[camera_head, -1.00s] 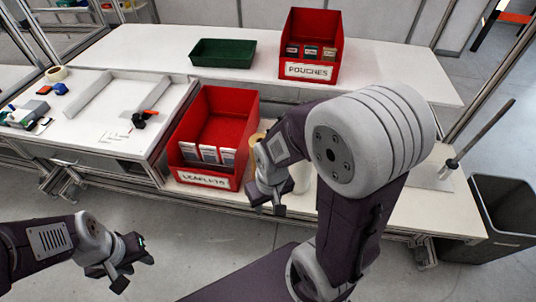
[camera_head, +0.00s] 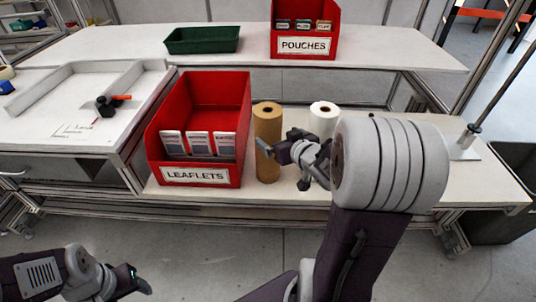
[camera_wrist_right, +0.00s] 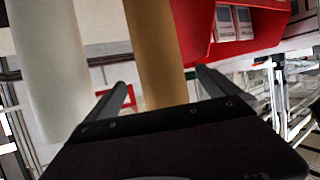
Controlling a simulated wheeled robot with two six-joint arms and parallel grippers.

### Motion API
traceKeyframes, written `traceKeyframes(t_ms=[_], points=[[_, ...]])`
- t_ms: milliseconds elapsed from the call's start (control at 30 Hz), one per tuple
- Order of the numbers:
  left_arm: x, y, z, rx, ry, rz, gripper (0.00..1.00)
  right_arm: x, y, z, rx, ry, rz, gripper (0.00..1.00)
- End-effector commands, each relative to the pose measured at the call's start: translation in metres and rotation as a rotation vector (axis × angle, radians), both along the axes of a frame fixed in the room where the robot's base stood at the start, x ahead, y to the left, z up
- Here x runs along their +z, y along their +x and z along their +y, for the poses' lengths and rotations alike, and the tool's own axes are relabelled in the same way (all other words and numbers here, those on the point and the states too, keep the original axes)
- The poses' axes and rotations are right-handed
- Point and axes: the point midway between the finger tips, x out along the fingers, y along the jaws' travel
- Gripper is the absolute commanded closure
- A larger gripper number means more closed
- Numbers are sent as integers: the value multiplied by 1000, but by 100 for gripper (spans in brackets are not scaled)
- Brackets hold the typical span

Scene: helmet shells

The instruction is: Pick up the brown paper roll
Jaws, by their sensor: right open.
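The brown paper roll (camera_head: 267,140) stands upright on the lower bench shelf, between the red leaflets bin and the white roll. My right gripper (camera_head: 283,166) is open and in front of the roll, slightly to its right. In the right wrist view the brown roll (camera_wrist_right: 154,55) shows between the two open fingers of the gripper (camera_wrist_right: 163,80); I cannot tell whether either finger touches it. My left gripper (camera_head: 138,284) is low at the left, over the floor, and its jaws do not show clearly.
A white roll (camera_head: 323,118) stands just right of the brown one, partly behind my right arm. The red leaflets bin (camera_head: 238,165) is close on the left. A red pouches bin (camera_head: 306,45) and a green tray (camera_head: 202,40) sit on the upper shelf.

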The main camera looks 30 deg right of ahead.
Motion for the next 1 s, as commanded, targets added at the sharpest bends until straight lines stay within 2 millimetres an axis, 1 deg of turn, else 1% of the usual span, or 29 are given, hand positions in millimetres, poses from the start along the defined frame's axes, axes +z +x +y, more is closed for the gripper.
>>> traceKeyframes(t_ms=[33,133,200,300,433,600,700,800,967,1000], points=[[9,0,0,0,0,0,37,3,5,0,2,6,4,0],[19,0,0,0,0,-1,37,-2,15,0,2,5,7,0],[6,0,0,0,0,-1,37,-13,26,-2,2,0,2,0],[5,0,0,0,0,0,37,-14,33,-3,-1,0,3,0],[3,0,0,0,0,0,37,-15,37,-3,-1,-1,2,0],[-12,0,0,0,0,0,37,-27,67,-6,1,0,3,0],[-15,0,0,0,0,0,37,-30,79,-7,0,-1,4,0],[-15,0,0,0,0,0,37,-30,83,-8,-1,0,3,0],[-14,0,0,0,0,0,37,-29,83,-8,-1,0,3,0],[-14,0,0,0,0,0,37,-29,83,-8,-1,0,4,11]])
